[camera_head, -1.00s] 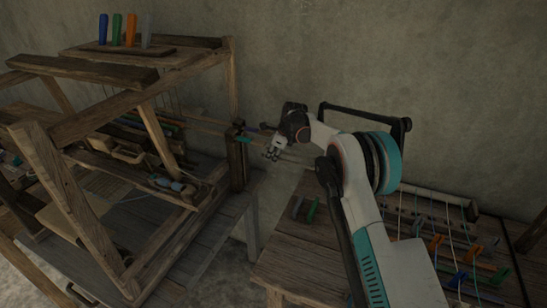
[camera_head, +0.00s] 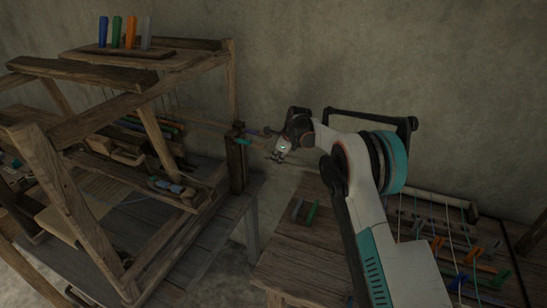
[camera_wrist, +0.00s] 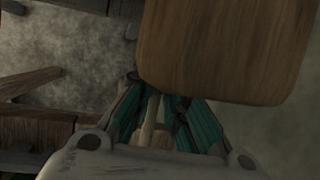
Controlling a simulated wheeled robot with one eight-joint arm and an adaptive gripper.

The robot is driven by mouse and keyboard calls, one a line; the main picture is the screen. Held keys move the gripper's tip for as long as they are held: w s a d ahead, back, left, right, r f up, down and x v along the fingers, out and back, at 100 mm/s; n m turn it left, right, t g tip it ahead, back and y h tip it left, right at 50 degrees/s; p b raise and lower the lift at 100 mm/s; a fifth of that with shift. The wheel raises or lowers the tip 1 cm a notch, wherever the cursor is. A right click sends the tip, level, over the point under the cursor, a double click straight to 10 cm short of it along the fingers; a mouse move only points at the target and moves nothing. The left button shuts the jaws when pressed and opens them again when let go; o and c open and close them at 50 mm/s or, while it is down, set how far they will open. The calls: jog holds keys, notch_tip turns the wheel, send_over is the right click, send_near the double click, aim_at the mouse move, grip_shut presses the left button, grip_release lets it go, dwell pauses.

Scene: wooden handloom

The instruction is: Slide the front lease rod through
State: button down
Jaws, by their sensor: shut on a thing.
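The wooden loom (camera_head: 150,115) stands at the left in the head view.
A large wooden piece (camera_wrist: 225,50) fills the upper right of the wrist view, close to the camera. A side table (camera_head: 285,262) at the right holds coloured pegs and strung threads.

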jog(key=s+d, duration=0.3)
jog(key=d, duration=0.6)
jog(key=s+d, duration=0.4)
jog(key=d, duration=0.5)
jog(key=s+d, duration=0.3)
jog(key=d, duration=0.7)
jog(key=shift+s, duration=0.15)
jog(key=c, duration=1.6)
grip_release()
jog(key=shift+d+r, duration=0.1)
jog(key=shift+r, duration=0.05)
jog(key=v, duration=1.1)
jog(key=shift+r, duration=0.35)
jog(key=shift+s+d, duration=0.1)
